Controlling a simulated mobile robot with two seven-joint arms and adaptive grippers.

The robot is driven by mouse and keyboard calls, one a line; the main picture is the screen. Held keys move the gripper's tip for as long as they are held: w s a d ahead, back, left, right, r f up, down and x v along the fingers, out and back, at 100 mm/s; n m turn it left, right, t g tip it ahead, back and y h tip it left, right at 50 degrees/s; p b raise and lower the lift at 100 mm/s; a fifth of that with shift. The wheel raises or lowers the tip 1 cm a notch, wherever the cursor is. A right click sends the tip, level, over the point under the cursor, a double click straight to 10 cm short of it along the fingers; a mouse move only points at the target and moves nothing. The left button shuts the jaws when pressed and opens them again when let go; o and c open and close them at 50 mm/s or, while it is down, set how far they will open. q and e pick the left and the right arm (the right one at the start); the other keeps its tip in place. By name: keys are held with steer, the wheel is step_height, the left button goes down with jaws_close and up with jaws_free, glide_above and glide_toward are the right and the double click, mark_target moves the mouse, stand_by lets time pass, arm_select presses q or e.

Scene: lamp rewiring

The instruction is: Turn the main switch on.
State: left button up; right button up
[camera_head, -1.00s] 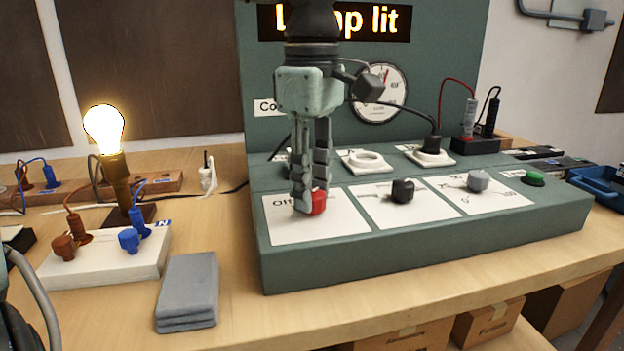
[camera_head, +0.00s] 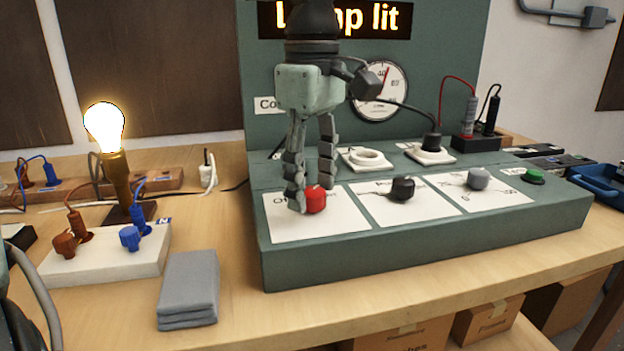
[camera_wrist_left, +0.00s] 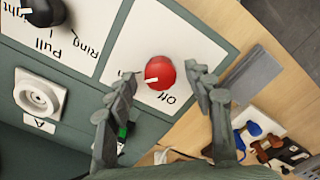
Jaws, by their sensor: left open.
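The main switch is a red round knob (camera_head: 315,199) on a white plate at the left of the green console (camera_head: 420,250). My left gripper (camera_head: 311,188) hangs over it with its fingers spread. One finger is at the knob's left side and the other is behind it. In the left wrist view the knob (camera_wrist_left: 160,73) shows between the open fingertips, with clear gaps and a white mark. An "Off" label is beside it; I cannot read an "On" label. The lamp bulb (camera_head: 104,129) glows, and the partly covered sign (camera_head: 375,20) reads as "Lamp lit". My right gripper is not in view.
A black knob (camera_head: 402,189), a grey knob (camera_head: 479,180) and a green button (camera_head: 533,177) lie to the right on the console. Sockets (camera_head: 365,159) and a dial gauge (camera_head: 383,88) are behind. A folded grey cloth (camera_head: 188,289) and a white terminal block (camera_head: 105,262) are at left.

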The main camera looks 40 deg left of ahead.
mark_target(312, 191)
arm_select(q)
step_height(312, 191, up, 12)
stand_by(0.6)
stand_by(0.5)
